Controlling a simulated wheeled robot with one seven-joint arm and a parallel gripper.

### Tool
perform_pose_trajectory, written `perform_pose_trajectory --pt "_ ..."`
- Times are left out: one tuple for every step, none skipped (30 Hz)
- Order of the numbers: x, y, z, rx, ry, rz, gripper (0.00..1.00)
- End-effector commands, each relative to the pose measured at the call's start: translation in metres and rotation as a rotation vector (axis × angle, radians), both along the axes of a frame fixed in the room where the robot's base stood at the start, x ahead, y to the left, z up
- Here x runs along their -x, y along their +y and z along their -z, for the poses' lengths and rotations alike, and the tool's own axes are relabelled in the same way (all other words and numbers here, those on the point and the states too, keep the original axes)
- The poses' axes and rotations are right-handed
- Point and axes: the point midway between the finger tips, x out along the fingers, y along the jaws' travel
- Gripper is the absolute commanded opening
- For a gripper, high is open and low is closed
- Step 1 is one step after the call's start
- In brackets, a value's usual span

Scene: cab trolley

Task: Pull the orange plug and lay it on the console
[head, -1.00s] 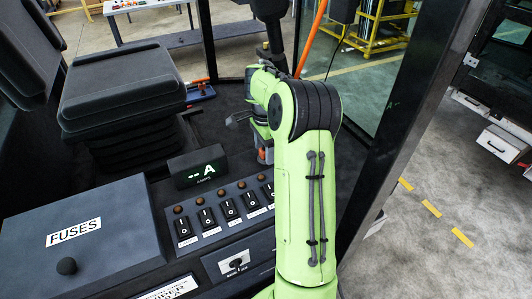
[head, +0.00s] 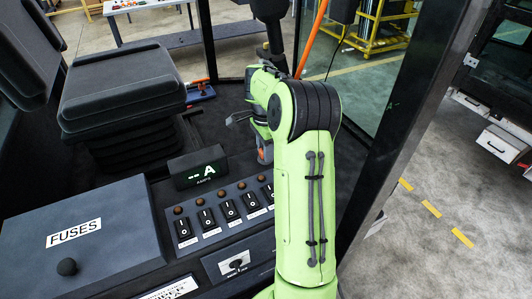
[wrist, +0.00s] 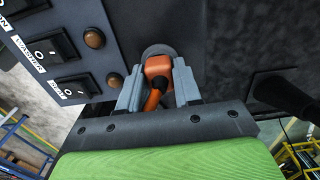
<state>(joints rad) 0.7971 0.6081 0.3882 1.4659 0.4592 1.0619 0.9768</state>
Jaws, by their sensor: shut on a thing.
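The orange plug (wrist: 156,67) is between the two grey fingers of my gripper (wrist: 158,82) in the wrist view. The fingers are shut on it from both sides. A round grey socket face (wrist: 158,50) shows directly behind the plug on a dark panel. I cannot tell how deep the plug sits in it. An orange cable end bends down from the plug towards my gripper. In the head view my arm hides most of the gripper and plug. The console (head: 222,237) with its row of rocker switches lies left of my arm.
A grey box lid marked FUSES (head: 110,243) with a black knob covers the console's left part. A small display (head: 198,168) stands behind the switches. A black seat (head: 120,90) is at the back left. A dark cab post (head: 410,140) rises right of my arm.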

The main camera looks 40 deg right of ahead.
Motion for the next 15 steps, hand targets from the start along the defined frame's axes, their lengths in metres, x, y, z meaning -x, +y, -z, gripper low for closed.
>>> perform_pose_trajectory --pt "-0.001 0.000 -0.006 0.003 -0.004 0.000 0.00" --pt "-0.001 0.000 -0.007 0.003 -0.004 0.000 0.00" --pt "-0.001 0.000 -0.009 0.003 -0.004 0.000 0.00" --pt "-0.001 0.000 -0.010 0.003 -0.004 0.000 0.00" --pt "-0.001 0.000 -0.012 0.003 -0.004 0.000 0.00" --pt "-0.001 0.000 -0.013 0.002 -0.005 0.000 0.00" --pt "-0.001 0.000 -0.014 0.002 -0.005 0.000 0.00" --pt "-0.001 0.000 -0.016 0.002 -0.005 0.000 0.00" --pt "-0.001 0.000 -0.017 0.002 -0.005 0.000 0.00" --pt "-0.001 0.000 -0.018 0.002 -0.004 0.000 0.00" --pt "-0.001 0.000 -0.020 0.002 -0.004 0.000 0.00" --pt "-0.001 0.000 -0.021 0.002 -0.004 0.000 0.00" --pt "-0.001 0.000 -0.022 0.002 -0.004 0.000 0.00" --pt "-0.001 0.000 -0.024 0.002 -0.004 0.000 0.00" --pt "-0.001 0.000 -0.025 0.002 -0.004 0.000 0.00"
